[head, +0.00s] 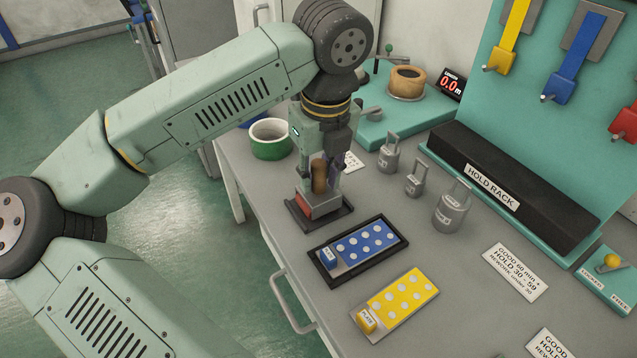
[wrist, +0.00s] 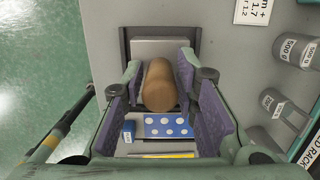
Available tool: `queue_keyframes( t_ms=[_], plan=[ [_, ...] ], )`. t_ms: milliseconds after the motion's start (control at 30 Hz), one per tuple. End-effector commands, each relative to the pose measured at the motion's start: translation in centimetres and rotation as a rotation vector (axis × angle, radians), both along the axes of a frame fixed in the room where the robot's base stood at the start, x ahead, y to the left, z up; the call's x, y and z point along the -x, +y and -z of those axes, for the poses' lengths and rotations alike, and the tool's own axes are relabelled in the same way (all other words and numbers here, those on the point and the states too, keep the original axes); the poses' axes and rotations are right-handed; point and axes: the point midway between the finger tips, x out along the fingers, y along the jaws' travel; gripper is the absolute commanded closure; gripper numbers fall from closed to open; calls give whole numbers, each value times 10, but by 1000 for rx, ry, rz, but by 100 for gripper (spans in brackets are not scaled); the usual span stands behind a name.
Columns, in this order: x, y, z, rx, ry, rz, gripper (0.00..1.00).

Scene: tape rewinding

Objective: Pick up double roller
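My gripper (head: 320,178) points down over the left part of the table. A brown rounded cylinder (head: 319,177), which looks like the double roller's handle, stands upright between its fingers. Below it are a red-fronted block (head: 318,207) and a dark base (head: 332,217); their exact link to the handle is unclear. In the wrist view, the handle (wrist: 159,84) lies between the two purple-padded fingers of my gripper (wrist: 162,75). The pads are close on both sides, but I cannot tell if they touch it. The handle's lower end is hidden.
A blue dotted plate (head: 365,243) in a black frame and a yellow dotted plate (head: 403,300) lie in front. Grey weights (head: 452,207) stand to the right, before the long black hold rack (head: 500,190).

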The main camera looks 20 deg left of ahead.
Motion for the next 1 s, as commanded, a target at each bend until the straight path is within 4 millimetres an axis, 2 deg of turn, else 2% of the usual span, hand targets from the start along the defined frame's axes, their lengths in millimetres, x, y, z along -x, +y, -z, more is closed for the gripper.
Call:
queue_keyframes(
  t_ms=[33,367,800,867,1000],
  plan=[
    [0,0,0,0,0,0,78],
    [0,0,0,0,0,0,100],
    [0,0,-2,-1,-2,-1,100],
    [-1,0,-6,-2,-3,-1,100],
    [-1,0,-25,-4,-5,-1,100]
  ],
)
